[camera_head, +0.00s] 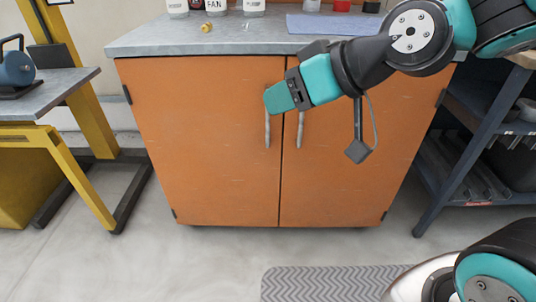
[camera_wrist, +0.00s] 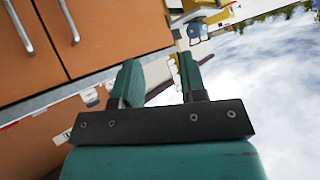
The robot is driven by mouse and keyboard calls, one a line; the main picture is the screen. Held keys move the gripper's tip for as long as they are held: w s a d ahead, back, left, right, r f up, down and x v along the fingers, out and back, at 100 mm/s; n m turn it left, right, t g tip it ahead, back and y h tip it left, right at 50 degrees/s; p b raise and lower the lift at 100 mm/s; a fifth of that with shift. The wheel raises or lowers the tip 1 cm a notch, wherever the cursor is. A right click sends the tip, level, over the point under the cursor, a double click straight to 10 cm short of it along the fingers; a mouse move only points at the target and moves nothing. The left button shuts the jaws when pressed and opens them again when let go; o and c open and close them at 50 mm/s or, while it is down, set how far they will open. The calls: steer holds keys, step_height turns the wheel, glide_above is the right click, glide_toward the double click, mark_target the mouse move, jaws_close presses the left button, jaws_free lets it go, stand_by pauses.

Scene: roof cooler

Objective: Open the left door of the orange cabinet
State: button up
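The orange cabinet (camera_head: 215,150) stands in the middle of the head view, with both doors shut. Its left door (camera_head: 200,140) has a vertical grey handle (camera_head: 267,128) near the centre seam. The right door (camera_head: 345,175) has a matching handle (camera_head: 300,130). My teal gripper (camera_head: 278,97) reaches in from the upper right and is in front of the top of the left handle in the picture; its distance from the door is hard to tell. In the wrist view my gripper (camera_wrist: 160,78) has its fingers apart with nothing between them. The cabinet (camera_wrist: 110,35) and two handles show there at upper left, tilted.
The grey countertop (camera_head: 170,40) holds bottles, a yellow fitting (camera_head: 206,27) and a blue mat (camera_head: 330,24). A yellow-framed bench (camera_head: 75,165) stands at left, a dark shelf rack (camera_head: 440,190) at right. A grey patterned mat (camera_head: 325,285) lies in front; the floor before the left door is clear.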

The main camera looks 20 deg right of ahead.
steer(key=w+d+f+m+t+b, duration=0.1)
steer(key=w+d+f+t+b, duration=0.15)
steer(key=f+b, duration=0.45)
steer(key=w+d+f+t+b, duration=0.1)
steer(key=w+f+t+b, duration=0.15)
steer(key=f+b, duration=0.4)
steer(key=m+t+h+b, duration=0.2)
steer(key=t+h+b, duration=0.1)
steer(key=t, duration=0.1)
glide_toward(269, 123)
steer(key=p+x, duration=0.7)
steer(key=x, duration=0.2)
steer(key=shift+w+a+r+p, duration=0.15)
steer(key=shift+w+p, duration=0.15)
steer(key=shift+w, duration=0.1)
steer(key=shift+w+a, duration=0.1)
steer(key=shift+w, duration=0.3)
steer(key=shift+c, duration=0.2)
jaws_close()
